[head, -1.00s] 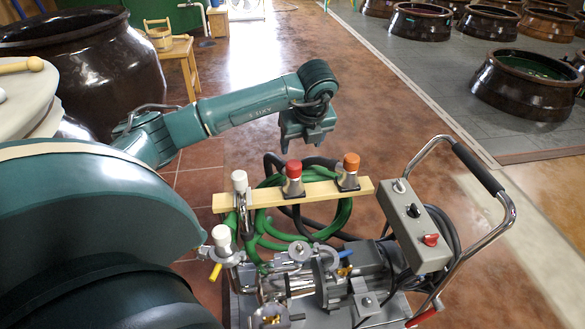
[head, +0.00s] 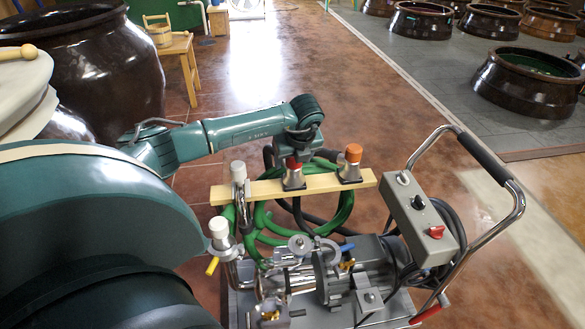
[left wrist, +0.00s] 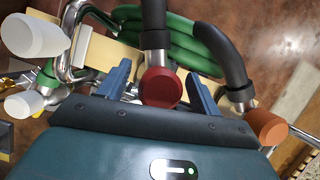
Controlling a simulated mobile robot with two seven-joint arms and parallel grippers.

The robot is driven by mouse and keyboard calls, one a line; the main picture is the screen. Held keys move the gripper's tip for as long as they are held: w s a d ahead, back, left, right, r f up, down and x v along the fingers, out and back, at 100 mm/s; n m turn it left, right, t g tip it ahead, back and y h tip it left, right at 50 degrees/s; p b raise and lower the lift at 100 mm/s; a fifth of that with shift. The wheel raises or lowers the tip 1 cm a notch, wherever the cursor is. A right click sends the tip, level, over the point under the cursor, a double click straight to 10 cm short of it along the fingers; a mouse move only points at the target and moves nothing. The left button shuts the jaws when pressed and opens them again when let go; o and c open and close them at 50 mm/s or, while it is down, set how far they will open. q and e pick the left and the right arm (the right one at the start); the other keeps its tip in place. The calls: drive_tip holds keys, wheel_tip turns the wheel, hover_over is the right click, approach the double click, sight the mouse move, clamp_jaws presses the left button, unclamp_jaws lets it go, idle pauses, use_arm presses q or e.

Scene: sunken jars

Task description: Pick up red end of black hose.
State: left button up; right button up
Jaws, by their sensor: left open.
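The red end (head: 294,163) of a black hose stands upright in the wooden rail (head: 262,190) on the pump cart. My left gripper (head: 290,156) is right at the red end and partly hides its top. In the left wrist view the red end (left wrist: 160,88) lies between the two open blue fingers of my left gripper (left wrist: 161,84), with no clear contact on either side. The black hose (left wrist: 153,18) shows beyond it. An orange end (head: 353,153) stands to the right on the same rail, outside the fingers. My right gripper is not in view.
White-capped pipes (head: 238,171) stand left of the red end. Green hose (head: 330,215) coils below the rail. A grey control box (head: 420,220) and a bent metal handle (head: 515,205) rise at the right. The brown floor (head: 290,60) behind is clear.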

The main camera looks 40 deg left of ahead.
use_arm(q)
drive_tip(key=shift+f, duration=0.1)
drive_tip(key=c, duration=1.2)
